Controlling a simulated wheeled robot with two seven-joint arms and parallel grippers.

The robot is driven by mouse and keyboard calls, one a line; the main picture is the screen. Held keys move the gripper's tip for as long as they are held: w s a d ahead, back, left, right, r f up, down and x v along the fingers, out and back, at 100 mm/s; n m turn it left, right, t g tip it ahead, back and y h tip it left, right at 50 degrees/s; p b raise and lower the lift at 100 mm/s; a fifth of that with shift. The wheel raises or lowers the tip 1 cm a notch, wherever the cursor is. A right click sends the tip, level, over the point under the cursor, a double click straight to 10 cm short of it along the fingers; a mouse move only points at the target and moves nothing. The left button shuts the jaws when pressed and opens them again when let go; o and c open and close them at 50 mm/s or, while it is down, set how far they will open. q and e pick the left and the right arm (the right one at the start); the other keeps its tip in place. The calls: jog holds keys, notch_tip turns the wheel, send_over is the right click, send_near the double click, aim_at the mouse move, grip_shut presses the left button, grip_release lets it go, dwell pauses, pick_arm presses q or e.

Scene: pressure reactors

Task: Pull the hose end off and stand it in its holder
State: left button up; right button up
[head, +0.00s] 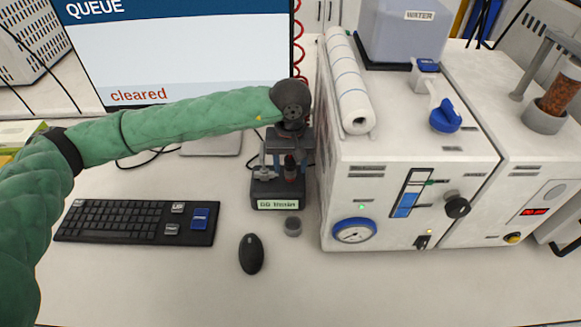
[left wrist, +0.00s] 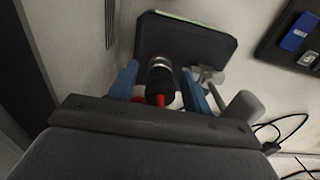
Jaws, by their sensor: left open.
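My left gripper (head: 287,150) reaches down over a small dark stand (head: 278,200) with a lit label on its front. In the left wrist view its two blue fingers (left wrist: 160,82) are open, one on each side of a dark upright fitting (left wrist: 160,72) with a metal collar and a red part, which looks like the hose end. The fitting also shows in the head view (head: 290,170), partly hidden by the gripper. I cannot tell whether the fingers touch it. My right gripper is out of view.
The white reactor cabinet (head: 395,190) stands close on the right of the stand. A monitor (head: 180,50) stands behind on the left. A keyboard (head: 140,222) and a mouse (head: 251,253) lie in front. The front strip of the bench is clear.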

aim_at(290, 158)
pick_arm(q)
jog(key=shift+c, duration=0.2)
grip_shut()
jog(key=shift+r, duration=0.2)
jog(key=shift+r, duration=2.7)
jog(key=shift+r, duration=0.1)
